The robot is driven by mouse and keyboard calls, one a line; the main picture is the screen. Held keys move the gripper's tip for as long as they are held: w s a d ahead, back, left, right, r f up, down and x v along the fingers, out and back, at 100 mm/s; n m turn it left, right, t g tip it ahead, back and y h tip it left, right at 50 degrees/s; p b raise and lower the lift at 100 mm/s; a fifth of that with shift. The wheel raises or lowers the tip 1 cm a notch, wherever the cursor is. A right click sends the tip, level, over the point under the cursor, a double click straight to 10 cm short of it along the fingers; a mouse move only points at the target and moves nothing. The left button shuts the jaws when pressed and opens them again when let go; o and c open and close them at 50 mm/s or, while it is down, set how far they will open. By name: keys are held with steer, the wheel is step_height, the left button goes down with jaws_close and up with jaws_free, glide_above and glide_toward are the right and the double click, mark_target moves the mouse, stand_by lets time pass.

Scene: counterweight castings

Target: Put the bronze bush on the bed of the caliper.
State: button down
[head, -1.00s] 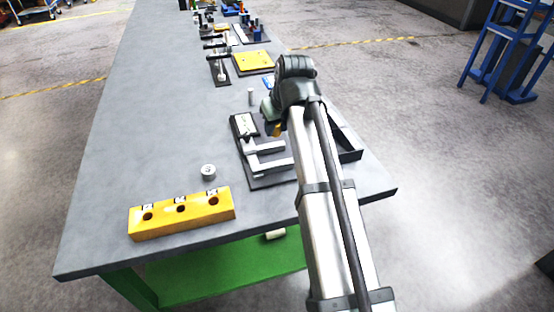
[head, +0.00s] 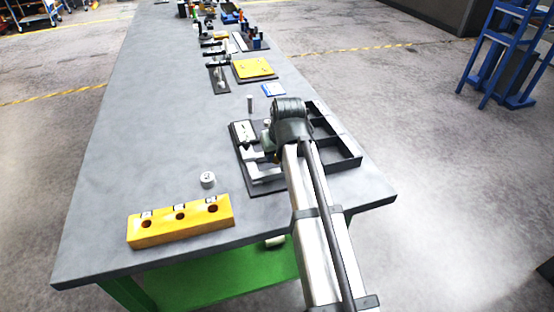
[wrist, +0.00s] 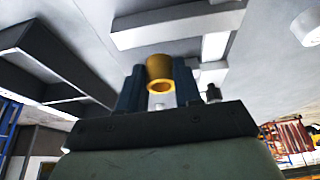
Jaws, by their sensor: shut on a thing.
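The bronze bush (wrist: 160,70) is a short golden ring, held between the two dark fingers of my gripper (wrist: 159,84) in the wrist view. The caliper (head: 251,176) is a light grey tool with two jaw bars on a dark base plate on the bench. Its pale bars (wrist: 180,29) also show beyond the bush in the wrist view. My gripper is over the right side of the caliper in the head view, where my wrist hides the fingers and part of the caliper. I cannot tell the height of the bush above it.
A black divided tray (head: 346,163) lies right of the caliper. A yellow block with holes (head: 181,222) and a small grey cylinder (head: 208,180) are at front left. A small upright pin (head: 250,103) stands behind the caliper. The bench's left side is clear.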

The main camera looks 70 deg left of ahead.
steer(key=shift+f, duration=1.15)
steer(key=shift+f, duration=0.15)
steer(key=c, duration=0.8)
jaws_free()
steer(key=v, duration=1.2)
steer(key=shift+r, duration=0.25)
